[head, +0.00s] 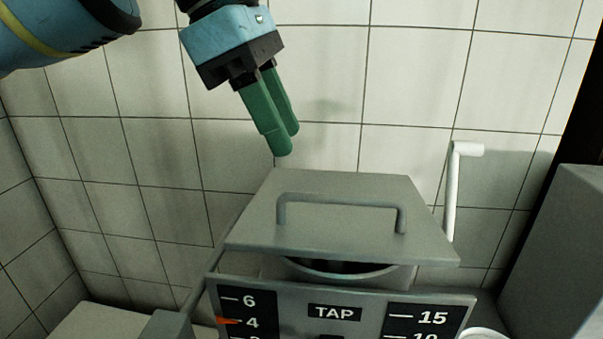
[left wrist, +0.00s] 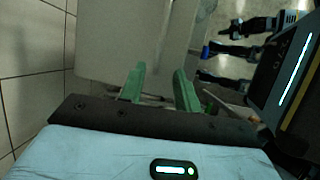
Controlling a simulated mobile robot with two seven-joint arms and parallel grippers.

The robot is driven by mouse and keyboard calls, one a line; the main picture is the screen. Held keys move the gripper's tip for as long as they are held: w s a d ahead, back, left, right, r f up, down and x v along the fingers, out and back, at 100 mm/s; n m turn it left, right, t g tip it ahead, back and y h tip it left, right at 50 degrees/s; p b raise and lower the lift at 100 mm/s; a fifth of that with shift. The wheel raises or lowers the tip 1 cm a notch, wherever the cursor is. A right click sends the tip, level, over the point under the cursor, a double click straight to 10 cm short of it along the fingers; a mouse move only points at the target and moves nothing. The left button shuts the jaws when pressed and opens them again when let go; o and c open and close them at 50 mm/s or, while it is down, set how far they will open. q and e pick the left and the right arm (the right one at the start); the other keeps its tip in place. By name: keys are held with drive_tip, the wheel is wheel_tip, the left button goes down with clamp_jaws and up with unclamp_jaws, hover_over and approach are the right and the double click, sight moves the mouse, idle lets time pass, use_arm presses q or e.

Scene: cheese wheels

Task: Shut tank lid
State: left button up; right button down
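The tank lid (head: 310,238) is a flat grey plate with a bar handle (head: 342,198) on top. It covers most of the tank from above and looks tilted, with a gap under its front edge. Through the gap, the round tank rim (head: 385,276) and dark inside show. My left gripper (head: 287,143) is above and behind the lid's back left edge, pointing down, apart from it and empty. In the left wrist view its two green fingers (left wrist: 160,80) stand apart. A pale grey panel ahead of them is probably the lid (left wrist: 125,40). My right gripper is not seen.
A front panel (head: 336,313) with "TAP" and number scales stands before the tank. A white upright pipe (head: 452,195) rises at the right. A grey block (head: 565,255) stands further right. The tiled wall (head: 410,80) is close behind. Air above the lid is free.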

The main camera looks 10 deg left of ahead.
sight(304, 195)
use_arm(q)
drive_tip(key=x, duration=0.7)
drive_tip(key=shift+w+f, duration=0.1)
drive_tip(key=shift+f, duration=0.1)
drive_tip(key=shift+c, duration=0.2)
clamp_jaws()
